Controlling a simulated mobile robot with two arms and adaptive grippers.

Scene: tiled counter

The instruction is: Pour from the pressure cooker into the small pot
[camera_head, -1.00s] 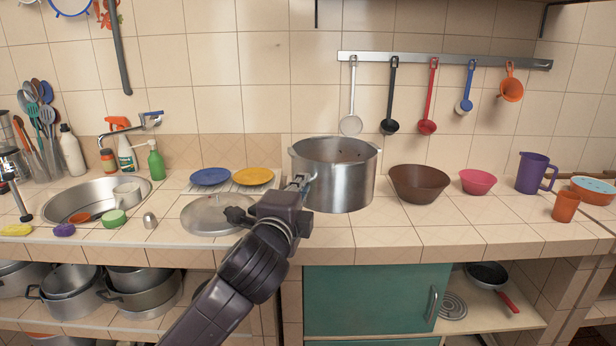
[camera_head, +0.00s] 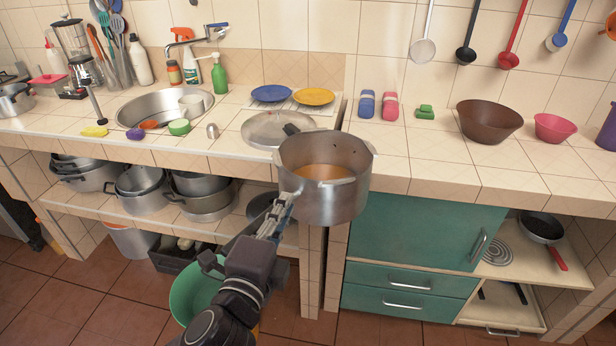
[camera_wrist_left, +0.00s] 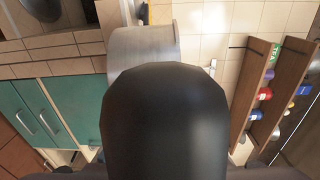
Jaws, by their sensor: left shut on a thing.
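A large steel pot (camera_head: 325,200), which I take to be the pressure cooker, is held in the air just in front of the counter edge. It is open, tipped slightly toward me, and orange-brown liquid shows inside. My left gripper (camera_head: 284,205) is shut on its near left side. In the left wrist view the pot's steel wall (camera_wrist_left: 143,45) shows behind a dark gripper part. A steel pot (camera_head: 14,100) stands at the far left of the counter; I cannot tell whether it is the small pot. My right gripper is not in view.
A flat lid (camera_head: 270,128) lies on the counter behind the held pot. Several pots (camera_head: 140,195) fill the shelf below the sink (camera_head: 150,105). A green bucket (camera_head: 190,295) stands on the floor. A brown bowl (camera_head: 488,122) sits at right. The counter front right of the pot is clear.

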